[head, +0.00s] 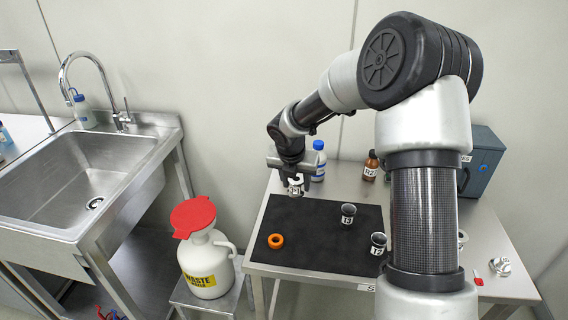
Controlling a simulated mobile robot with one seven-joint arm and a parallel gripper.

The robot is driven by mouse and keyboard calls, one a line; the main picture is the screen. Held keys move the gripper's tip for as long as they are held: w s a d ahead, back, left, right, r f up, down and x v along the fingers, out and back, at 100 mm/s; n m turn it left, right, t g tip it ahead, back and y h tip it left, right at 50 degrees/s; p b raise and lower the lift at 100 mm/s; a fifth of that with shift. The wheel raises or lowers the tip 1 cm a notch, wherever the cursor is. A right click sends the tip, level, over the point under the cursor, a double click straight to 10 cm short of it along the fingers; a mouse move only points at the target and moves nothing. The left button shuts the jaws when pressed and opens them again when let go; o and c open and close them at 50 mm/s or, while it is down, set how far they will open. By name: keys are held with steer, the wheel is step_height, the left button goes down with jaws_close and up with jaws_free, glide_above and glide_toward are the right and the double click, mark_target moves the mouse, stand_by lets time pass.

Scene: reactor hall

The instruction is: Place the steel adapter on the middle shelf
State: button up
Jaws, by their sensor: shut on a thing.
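My gripper (295,181) points down above the back left part of the black mat (310,255). It is shut on a small pale labelled piece (295,189), partly hidden by the fingers. I cannot tell whether this piece is the steel adapter or a cup like those on the mat. A small shiny steel fitting (501,265) lies on the right of the steel table (467,236), far from my gripper. I cannot make out a middle shelf in this view.
Labelled cups T3 (348,211) and T2 (378,241) and an orange ring (276,241) stand on the mat. Bottles (319,160) and (371,166) and a blue-grey box (482,160) line the back. A waste jug (207,263) and sink (85,175) are left.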

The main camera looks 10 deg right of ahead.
steer(key=shift+r, duration=0.3)
steer(key=shift+s+d+r+m+h+p, duration=0.2)
steer(key=shift+s+m+h+p, duration=0.25)
steer(key=shift+m, duration=0.35)
steer(key=s+r+m+g+y+p, duration=0.1)
steer(key=s+r+m+g+p, duration=0.1)
steer(key=s+m, duration=0.3)
steer(key=s+r+m+g+p, duration=0.3)
steer(key=s+m+p, duration=0.1)
steer(key=m, duration=1)
steer(key=s+r+m+g+y+p, duration=0.1)
steer(key=s+r+m+g+p, duration=0.1)
steer(key=s+m, duration=0.5)
steer(key=m+g+p, duration=0.1)
steer(key=m+p, duration=0.1)
steer(key=m, duration=0.1)
steer(key=shift+a+r+y, duration=0.25)
steer(key=shift+r+y, duration=0.1)
steer(key=w+d+f+n+t+h+b, duration=0.35)
steer(key=w+d+f+n+b, duration=0.45)
steer(key=n+b, duration=0.8)
steer(key=f+b, duration=0.1)
steer(key=f, duration=0.2)
steer(key=w+f+m+b, duration=0.1)
steer(key=f, duration=0.2)
steer(key=a+f+m+g+h+b, duration=0.1)
steer(key=f, duration=0.2)
steer(key=shift+w+f+b, duration=0.15)
steer(key=shift+f+b, duration=0.15)
steer(key=shift+f, duration=0.1)
